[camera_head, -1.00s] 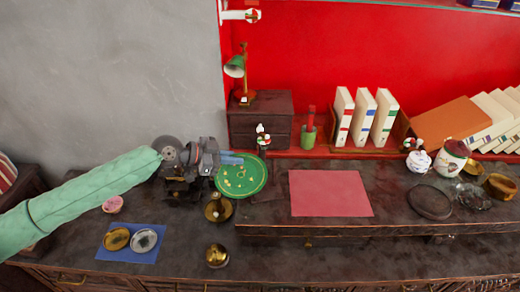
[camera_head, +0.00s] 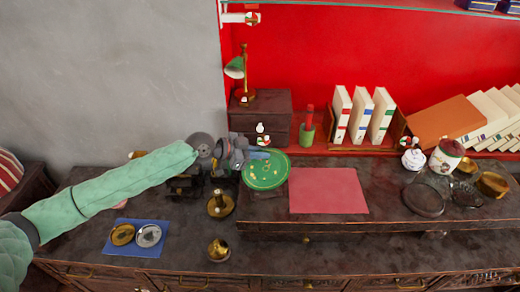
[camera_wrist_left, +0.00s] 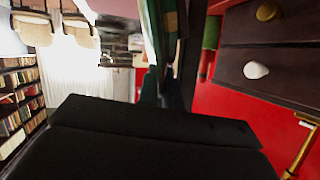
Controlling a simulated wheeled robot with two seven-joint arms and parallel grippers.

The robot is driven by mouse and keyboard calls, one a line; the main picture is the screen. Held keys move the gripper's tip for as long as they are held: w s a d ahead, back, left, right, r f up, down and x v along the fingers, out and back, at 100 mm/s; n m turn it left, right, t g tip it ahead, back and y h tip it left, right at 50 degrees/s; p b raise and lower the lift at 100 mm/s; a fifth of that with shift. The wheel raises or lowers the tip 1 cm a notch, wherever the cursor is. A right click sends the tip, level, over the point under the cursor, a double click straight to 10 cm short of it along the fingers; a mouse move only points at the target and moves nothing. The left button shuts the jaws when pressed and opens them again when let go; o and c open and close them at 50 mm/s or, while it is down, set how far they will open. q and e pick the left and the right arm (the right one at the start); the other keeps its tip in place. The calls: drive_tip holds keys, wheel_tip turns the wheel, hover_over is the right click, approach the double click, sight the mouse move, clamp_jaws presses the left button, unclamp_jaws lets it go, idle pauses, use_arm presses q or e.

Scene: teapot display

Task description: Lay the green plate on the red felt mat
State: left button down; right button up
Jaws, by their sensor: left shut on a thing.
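The mat lies flat and bare on the raised part of the desk. In the left wrist view a green strip at the top (camera_wrist_left: 168,20) seems to be the plate seen edge-on, beside the dark fingers. My right gripper is not in view.
A small drawer box (camera_head: 262,118) with a brass lamp (camera_head: 240,70) stands behind the plate. A brass bell-like piece (camera_head: 220,204) stands front left of the plate. A green cup (camera_head: 307,134) and books (camera_head: 360,118) stand behind the mat. A dark round dish (camera_head: 424,200) lies right of it.

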use_arm(q)
drive_tip(key=shift+s+a, duration=0.1)
idle(0.4)
drive_tip(key=shift+f, duration=0.1)
drive_tip(key=c, duration=1.6)
unclamp_jaws()
